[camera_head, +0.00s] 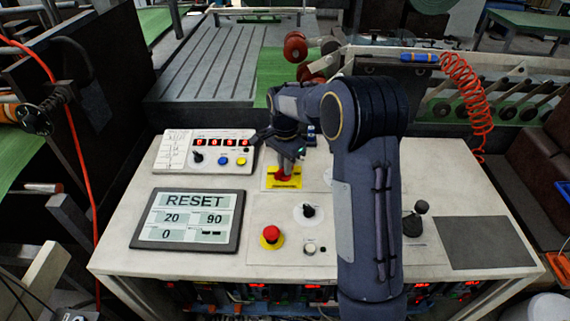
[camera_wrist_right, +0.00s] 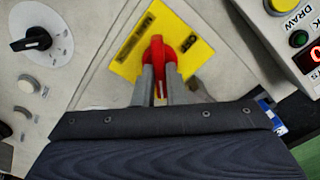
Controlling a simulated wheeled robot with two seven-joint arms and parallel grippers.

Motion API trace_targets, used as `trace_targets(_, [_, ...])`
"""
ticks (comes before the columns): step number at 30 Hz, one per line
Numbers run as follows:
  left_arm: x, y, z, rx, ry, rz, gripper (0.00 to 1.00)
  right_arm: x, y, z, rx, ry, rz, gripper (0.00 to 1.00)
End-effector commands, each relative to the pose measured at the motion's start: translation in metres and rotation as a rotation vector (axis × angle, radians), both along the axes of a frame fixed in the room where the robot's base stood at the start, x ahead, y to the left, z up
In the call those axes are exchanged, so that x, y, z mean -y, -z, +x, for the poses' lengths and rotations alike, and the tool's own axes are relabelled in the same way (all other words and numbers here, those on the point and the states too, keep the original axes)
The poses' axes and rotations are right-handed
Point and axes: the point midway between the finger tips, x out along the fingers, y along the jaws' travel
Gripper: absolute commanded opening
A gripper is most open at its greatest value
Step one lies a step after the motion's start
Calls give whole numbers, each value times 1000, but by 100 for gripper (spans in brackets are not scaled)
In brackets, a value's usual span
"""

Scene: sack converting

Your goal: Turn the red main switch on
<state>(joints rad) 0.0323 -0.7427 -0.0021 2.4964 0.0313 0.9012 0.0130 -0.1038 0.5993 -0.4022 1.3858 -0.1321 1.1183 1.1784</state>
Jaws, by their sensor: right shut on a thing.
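The red main switch (camera_wrist_right: 157,52) sits on a yellow plate (camera_wrist_right: 128,62) with dark lettering in the right wrist view. In the head view the yellow plate (camera_head: 284,183) lies near the middle of the console, with a little of the red switch (camera_head: 283,174) showing. My right gripper (camera_wrist_right: 158,80) is shut on the red handle, one grey finger on each side. In the head view my right gripper (camera_head: 287,160) points down onto the switch and hides much of it. My left gripper is in neither view.
A display reading RESET (camera_head: 190,220) lies at the console's left. Nearby are a red mushroom button (camera_head: 270,236), a black rotary knob (camera_head: 307,211) and a button panel with red digits (camera_head: 207,151). A black joystick (camera_head: 413,220) stands right of my arm. A coiled red hose (camera_head: 470,90) hangs behind.

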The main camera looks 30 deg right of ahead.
Motion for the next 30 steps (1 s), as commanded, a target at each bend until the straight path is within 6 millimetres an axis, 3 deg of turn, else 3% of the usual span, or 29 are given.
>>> trace_targets(2, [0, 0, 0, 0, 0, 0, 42, 1, -2, 1, 5, 3, -1, 0])
trace_targets(3, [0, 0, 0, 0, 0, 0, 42, 1, -2, 1, 5, 3, -1, 15])
trace_targets(7, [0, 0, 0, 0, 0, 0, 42, 1, -1, 1, 3, 2, 0, 32])
trace_targets(17, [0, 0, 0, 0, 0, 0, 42, 0, -3, 1, 3, 1, 0, 33])
trace_targets(30, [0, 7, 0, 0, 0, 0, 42, 1, -68, 1, 5, 1, -1, 33])
